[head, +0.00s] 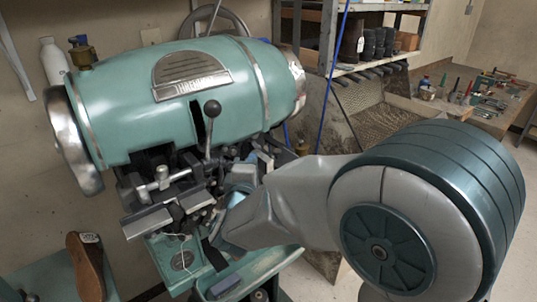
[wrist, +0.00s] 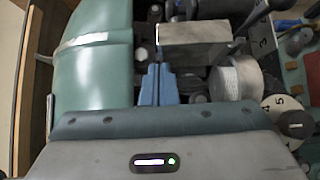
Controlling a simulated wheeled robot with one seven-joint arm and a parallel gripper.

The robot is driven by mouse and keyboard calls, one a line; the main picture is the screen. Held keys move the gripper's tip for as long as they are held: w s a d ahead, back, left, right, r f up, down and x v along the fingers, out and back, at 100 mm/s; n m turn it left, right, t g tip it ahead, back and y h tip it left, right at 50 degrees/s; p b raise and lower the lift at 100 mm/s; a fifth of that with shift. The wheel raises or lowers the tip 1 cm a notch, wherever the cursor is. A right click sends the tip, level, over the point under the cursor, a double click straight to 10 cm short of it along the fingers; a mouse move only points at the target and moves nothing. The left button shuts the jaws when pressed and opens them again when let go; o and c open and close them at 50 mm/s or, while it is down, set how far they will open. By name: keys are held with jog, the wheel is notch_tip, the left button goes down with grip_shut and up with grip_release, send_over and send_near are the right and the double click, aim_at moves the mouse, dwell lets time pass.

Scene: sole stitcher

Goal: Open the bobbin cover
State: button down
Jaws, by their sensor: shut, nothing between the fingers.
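The sole stitcher (head: 170,100) has a teal barrel-shaped body and a dark mechanism below it. I cannot tell for sure which part is the bobbin cover. My gripper (wrist: 159,84) shows in the wrist view as two blue fingers pressed together, with nothing between them. Its fingertips are at the machine's mechanism, just below and left of a grey metal block (wrist: 194,42); I cannot tell whether they touch it. A pale ribbed spool-like cylinder (wrist: 236,78) is right of the fingers. In the head view my arm reaches in from the right and mostly hides the gripper.
A lever with a black ball knob (head: 212,109) stands in front of the body. A numbered dial (wrist: 290,122) is at the wrist view's right. Shelves (head: 375,68) and a tool-covered bench (head: 475,105) stand behind at right.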

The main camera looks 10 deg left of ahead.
jog(key=shift+w+d+r, duration=0.1)
jog(key=shift+w+d, duration=0.1)
dwell(0.6)
